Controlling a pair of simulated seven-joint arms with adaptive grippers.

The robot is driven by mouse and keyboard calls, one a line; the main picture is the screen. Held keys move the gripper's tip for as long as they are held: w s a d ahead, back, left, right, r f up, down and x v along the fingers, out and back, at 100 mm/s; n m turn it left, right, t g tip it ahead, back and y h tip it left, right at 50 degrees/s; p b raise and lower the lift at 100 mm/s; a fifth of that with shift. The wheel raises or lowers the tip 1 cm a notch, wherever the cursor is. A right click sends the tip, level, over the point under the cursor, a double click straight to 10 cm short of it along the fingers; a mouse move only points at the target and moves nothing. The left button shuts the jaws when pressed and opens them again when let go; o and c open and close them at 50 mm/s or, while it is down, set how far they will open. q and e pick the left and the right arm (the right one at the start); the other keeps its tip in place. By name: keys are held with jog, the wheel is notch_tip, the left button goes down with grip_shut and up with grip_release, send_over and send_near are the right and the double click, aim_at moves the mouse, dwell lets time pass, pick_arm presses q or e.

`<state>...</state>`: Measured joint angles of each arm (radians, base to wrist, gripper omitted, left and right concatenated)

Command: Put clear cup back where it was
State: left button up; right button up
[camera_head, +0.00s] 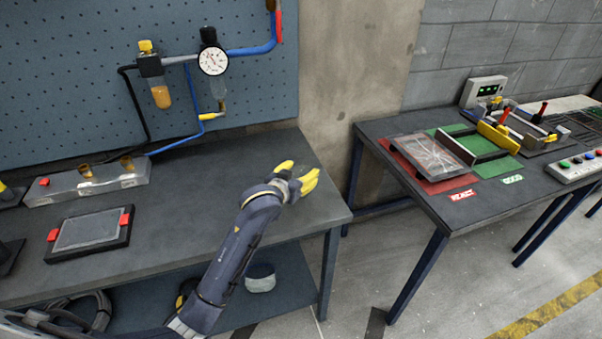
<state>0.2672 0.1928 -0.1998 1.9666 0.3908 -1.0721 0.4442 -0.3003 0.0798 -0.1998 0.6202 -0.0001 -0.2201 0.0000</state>
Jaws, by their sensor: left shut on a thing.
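My left gripper (297,179) has yellow fingertips and is above the right end of the grey workbench (200,225). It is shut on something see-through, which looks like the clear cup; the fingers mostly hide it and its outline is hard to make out. On the blue pegboard, left of and behind the gripper, is an air unit with a yellow-topped filter bowl (161,96) holding amber liquid. A round pressure gauge (213,61) is beside it. My right gripper is not in view.
A grey block with amber fittings (86,181) and a framed tablet with red clips (91,233) are on the bench's left. A second table (440,205) at right holds a REJECT mat, a green mat and a button box. A floor gap separates the tables.

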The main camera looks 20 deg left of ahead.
pick_arm(q)
jog(key=shift+f, duration=0.1)
jog(key=o, duration=1.2)
jog(key=shift+o, duration=0.2)
jog(key=shift+r, duration=0.2)
jog(key=v, duration=1.2)
jog(key=shift+a, duration=0.1)
